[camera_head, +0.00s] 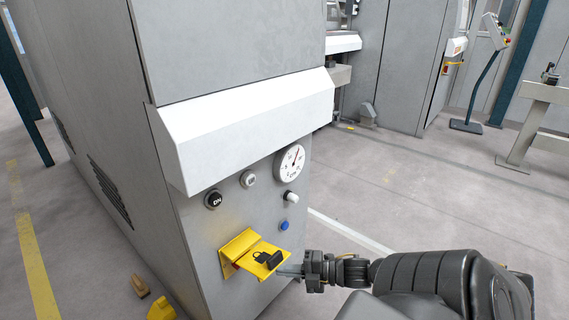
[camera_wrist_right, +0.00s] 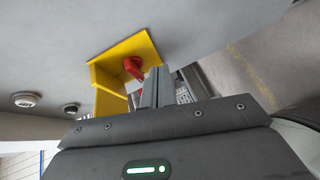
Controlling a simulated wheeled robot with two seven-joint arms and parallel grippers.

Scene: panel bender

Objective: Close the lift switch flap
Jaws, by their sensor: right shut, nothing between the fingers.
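The yellow lift switch flap (camera_head: 262,258) sticks out from its yellow housing (camera_head: 238,243) low on the grey machine panel, so it stands open. It has a black padlock symbol on it. In the right wrist view the yellow housing (camera_wrist_right: 128,55) shows with a red switch (camera_wrist_right: 134,67) in it, and the flap (camera_wrist_right: 110,98) juts out on its left. My right gripper (camera_head: 282,270) is at the flap's outer end, shut and empty; whether it touches the flap I cannot tell. Its fingers (camera_wrist_right: 157,88) also show in the wrist view. My left gripper is not in view.
A white ledge (camera_head: 245,125) overhangs the panel. A wooden piece and a yellow block (camera_head: 162,309) lie on the floor. Open floor is to the right.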

